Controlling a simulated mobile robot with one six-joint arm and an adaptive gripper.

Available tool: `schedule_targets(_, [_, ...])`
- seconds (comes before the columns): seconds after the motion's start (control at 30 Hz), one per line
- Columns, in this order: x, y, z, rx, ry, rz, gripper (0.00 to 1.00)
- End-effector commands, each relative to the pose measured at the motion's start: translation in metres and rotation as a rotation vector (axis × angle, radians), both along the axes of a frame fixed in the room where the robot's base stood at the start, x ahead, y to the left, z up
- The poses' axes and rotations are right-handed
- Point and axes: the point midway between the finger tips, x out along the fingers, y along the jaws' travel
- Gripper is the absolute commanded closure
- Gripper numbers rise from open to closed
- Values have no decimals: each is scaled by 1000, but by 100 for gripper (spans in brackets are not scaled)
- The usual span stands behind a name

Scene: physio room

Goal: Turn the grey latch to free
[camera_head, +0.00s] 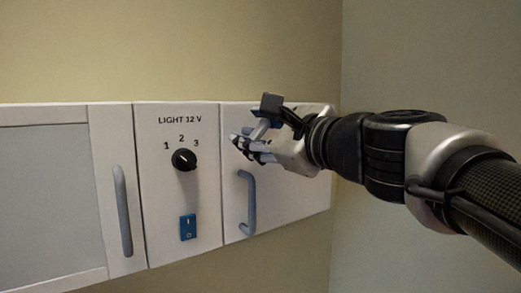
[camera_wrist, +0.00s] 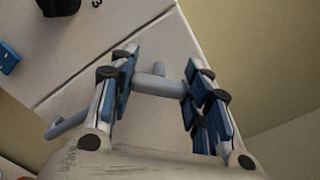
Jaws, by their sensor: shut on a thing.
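The grey latch (camera_wrist: 158,86) is a short rounded bar with a small stub, on the white right-hand door panel (camera_head: 288,188). In the wrist view it lies across the gap between my fingers. My gripper (camera_wrist: 162,72) is shut on the latch, with blue-padded fingers at its two ends. In the head view my gripper (camera_head: 246,145) reaches in from the right, above the door's handle, and its fingers hide most or all of the latch.
A grey-blue bow handle (camera_head: 247,203) sits just below my gripper. To the left are a black rotary knob (camera_head: 184,159) marked 1, 2, 3, a blue rocker switch (camera_head: 188,227) and another handle (camera_head: 122,211). A bare wall (camera_head: 430,60) stands at the right.

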Motion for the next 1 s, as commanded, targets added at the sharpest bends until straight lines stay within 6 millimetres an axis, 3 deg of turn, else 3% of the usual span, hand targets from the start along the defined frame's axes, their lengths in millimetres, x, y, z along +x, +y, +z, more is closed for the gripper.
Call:
schedule_targets(0.6, [-1,1,-4,-463,-317,1,80])
schedule_targets(1.0, [-1,2,-3,-635,-431,1,80])
